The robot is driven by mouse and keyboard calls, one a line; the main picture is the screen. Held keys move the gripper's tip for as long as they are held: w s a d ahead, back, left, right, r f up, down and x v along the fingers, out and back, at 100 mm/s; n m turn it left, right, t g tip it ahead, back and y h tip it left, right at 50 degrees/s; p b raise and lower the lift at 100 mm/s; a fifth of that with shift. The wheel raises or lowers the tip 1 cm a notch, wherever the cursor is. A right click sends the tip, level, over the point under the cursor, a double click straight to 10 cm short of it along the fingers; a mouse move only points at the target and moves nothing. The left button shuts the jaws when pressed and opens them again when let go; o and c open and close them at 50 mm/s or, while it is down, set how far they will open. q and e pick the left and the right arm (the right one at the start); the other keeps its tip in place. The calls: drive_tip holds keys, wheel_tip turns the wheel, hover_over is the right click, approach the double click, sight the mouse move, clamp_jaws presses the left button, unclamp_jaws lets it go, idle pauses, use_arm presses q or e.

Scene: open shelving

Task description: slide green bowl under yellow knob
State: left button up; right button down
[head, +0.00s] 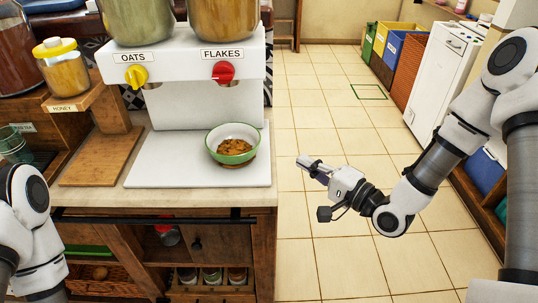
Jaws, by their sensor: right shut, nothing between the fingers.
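The green bowl (231,147), white inside with a green lower band, sits upright on the white dispenser base. It holds brown flakes (235,146) and is below the red knob (223,72) under the FLAKES label, to the right of the yellow knob (136,76). The yellow knob is under the OATS label, with bare white base beneath it. My right gripper (304,164) is shut and empty, to the right of the bowl and apart from it, over the floor side of the counter edge. My left arm (30,215) shows at the left edge; its gripper is out of view.
The white dispenser base (160,172) is clear left of the bowl. A wooden board (100,160) lies farther left, below the honey jar (61,68) on its wooden stand. Bins (400,50) and a white cabinet (442,65) stand across the tiled floor.

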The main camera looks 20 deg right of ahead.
drive_tip(key=shift+w+a, duration=3.25)
drive_tip(key=shift+a, duration=0.25)
